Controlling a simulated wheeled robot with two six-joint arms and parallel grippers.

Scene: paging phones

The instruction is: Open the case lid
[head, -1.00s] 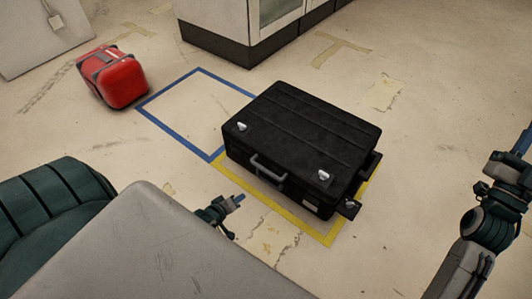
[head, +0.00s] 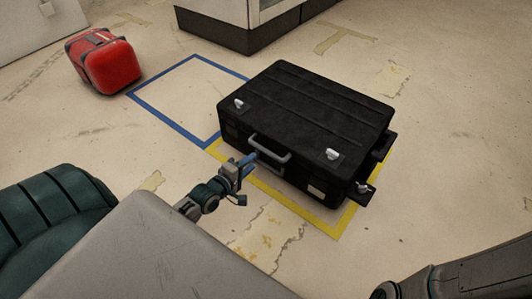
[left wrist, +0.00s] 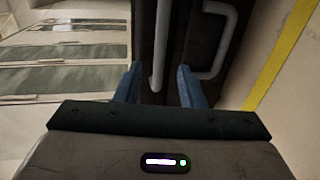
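The black case (head: 300,115) lies flat on the floor with its lid shut. Silver latches (head: 332,154) show along its front edge. A grey handle (head: 270,150) is on its front face. My left gripper (head: 249,159) is at the front of the case, beside the left end of the handle. In the left wrist view its two blue fingers (left wrist: 158,85) are apart, with a grey bar (left wrist: 160,45) of the case front between them. A grey U-shaped handle part (left wrist: 222,40) shows right of the fingers. I cannot tell whether the fingers touch the bar. My right gripper is out of view.
The case sits over a yellow floor outline (head: 343,222). A blue floor outline (head: 160,115) to its left is empty. A red case (head: 105,65) stands at the upper left. A cabinet (head: 215,25) stands behind. The floor to the right is clear.

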